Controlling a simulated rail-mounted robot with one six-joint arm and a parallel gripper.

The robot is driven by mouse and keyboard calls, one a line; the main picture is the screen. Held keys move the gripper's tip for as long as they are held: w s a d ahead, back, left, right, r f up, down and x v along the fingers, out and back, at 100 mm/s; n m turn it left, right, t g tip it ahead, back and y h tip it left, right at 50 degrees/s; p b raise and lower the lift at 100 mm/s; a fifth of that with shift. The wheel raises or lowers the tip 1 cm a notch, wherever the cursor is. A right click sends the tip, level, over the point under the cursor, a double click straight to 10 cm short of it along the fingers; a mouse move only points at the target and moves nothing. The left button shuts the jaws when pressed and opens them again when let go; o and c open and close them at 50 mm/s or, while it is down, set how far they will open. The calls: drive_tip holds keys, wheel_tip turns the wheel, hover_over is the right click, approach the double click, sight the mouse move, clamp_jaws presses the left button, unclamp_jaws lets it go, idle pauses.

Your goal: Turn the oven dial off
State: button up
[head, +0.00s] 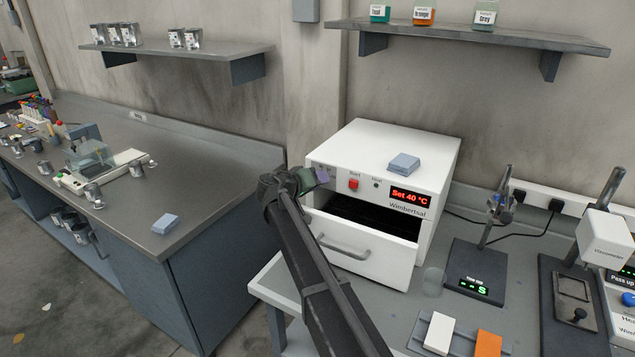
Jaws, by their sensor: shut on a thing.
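The white oven (350,149) stands on the grey bench against the wall. Its front panel has a red Start switch (353,184), a small Heat lamp (376,185) and a red display (408,196) reading "Set 40 °C". My gripper (316,177) is at the left end of this panel, shut on the oven dial. The gripper covers the dial, so its pointer and setting cannot be read. A small purple-grey piece shows at the fingertips.
A blue-grey block (403,164) lies on the oven top. Stands with a green-lit display (472,287) are at right; a side bench (205,180) is at left.

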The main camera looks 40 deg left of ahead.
drive_tip(key=o, duration=0.9)
drive_tip(key=p+v, duration=0.3)
drive_tip(key=v, duration=0.8)
drive_tip(key=shift+f, duration=0.1)
drive_tip(key=shift+w, duration=0.1)
